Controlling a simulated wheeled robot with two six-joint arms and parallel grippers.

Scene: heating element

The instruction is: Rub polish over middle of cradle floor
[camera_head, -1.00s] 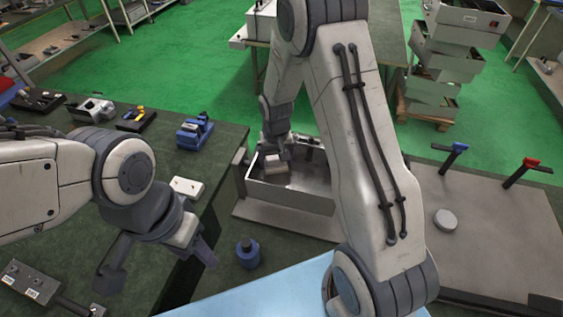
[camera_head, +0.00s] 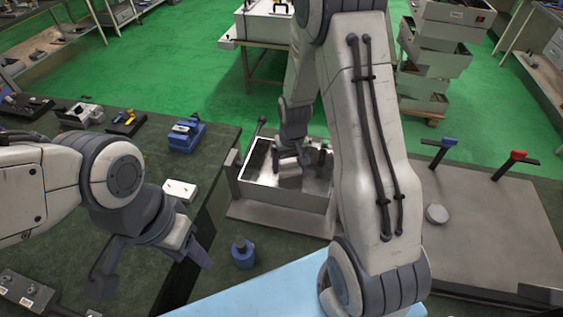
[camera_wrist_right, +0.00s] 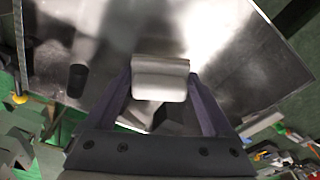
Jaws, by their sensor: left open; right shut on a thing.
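The cradle (camera_head: 285,196) is an open metal box at the middle of the head view, on a grey plate. Its shiny floor (camera_wrist_right: 225,45) fills much of the right wrist view, with cloudy pale and dark patches. My right gripper (camera_head: 290,160) reaches down into the cradle. It also shows in the right wrist view (camera_wrist_right: 160,100), shut on a pale rounded block (camera_wrist_right: 160,78). The block is over the floor; I cannot tell whether it touches. My left gripper (camera_head: 150,268) is open and empty above the bench at the left, clear of the cradle.
A white box (camera_head: 180,190) and a blue device (camera_head: 187,134) are on the left bench. A grey plate with blue and red handles (camera_head: 517,155) and a round disc (camera_head: 437,214) lies right.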

